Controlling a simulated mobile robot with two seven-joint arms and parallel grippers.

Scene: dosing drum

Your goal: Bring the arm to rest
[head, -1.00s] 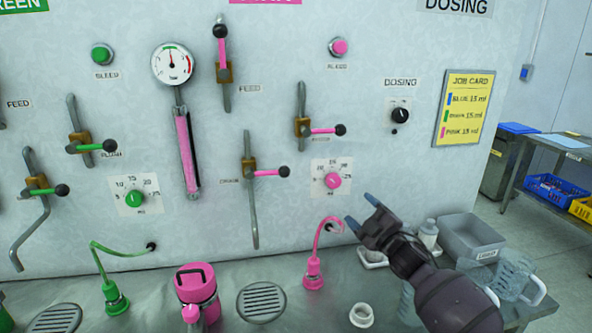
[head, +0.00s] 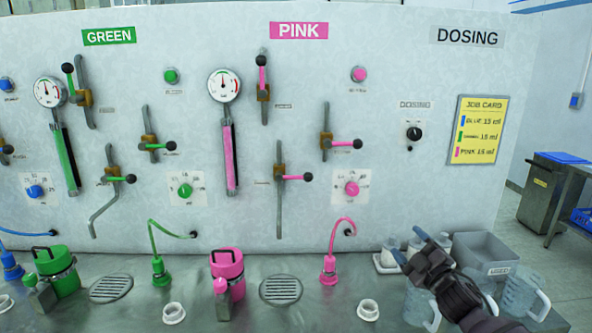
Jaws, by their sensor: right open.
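My right gripper (head: 412,252) is open and empty at the lower right of the head view. It is in front of the panel, above the steel counter, to the right of the pink hose nozzle (head: 328,270). Its fingers point up and left and touch no knob or lever. My left gripper is not in view.
The panel carries pink and green levers, gauges and a pink dial (head: 352,189). A pink canister (head: 228,274) and a green canister (head: 56,274) stand on the counter (head: 200,318). A grey bin (head: 487,252) and clear jugs (head: 523,291) are close to my right gripper.

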